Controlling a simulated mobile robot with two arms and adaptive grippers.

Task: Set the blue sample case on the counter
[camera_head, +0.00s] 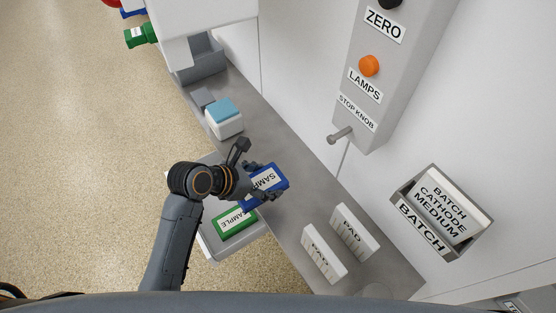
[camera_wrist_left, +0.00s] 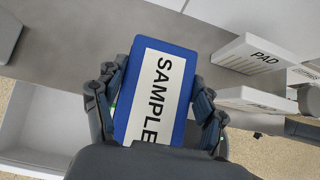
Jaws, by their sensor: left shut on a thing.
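The blue sample case (camera_head: 279,180) has a white label and is held in my left gripper (camera_head: 258,184), at the counter's near edge in the head view. In the left wrist view the blue case (camera_wrist_left: 188,55) sits between both fingers of my left gripper (camera_wrist_left: 158,100), which are shut on its sides. The grey counter (camera_head: 297,208) runs diagonally beneath and beyond it; I cannot tell whether the case touches it. My right gripper is not in view.
A green sample case (camera_head: 235,224) lies in a light tray (camera_head: 213,244) below my left gripper. White PAD boxes (camera_head: 322,254) stand on the counter to the right. A white and teal block (camera_head: 224,117) stands farther back. Bare counter lies between them.

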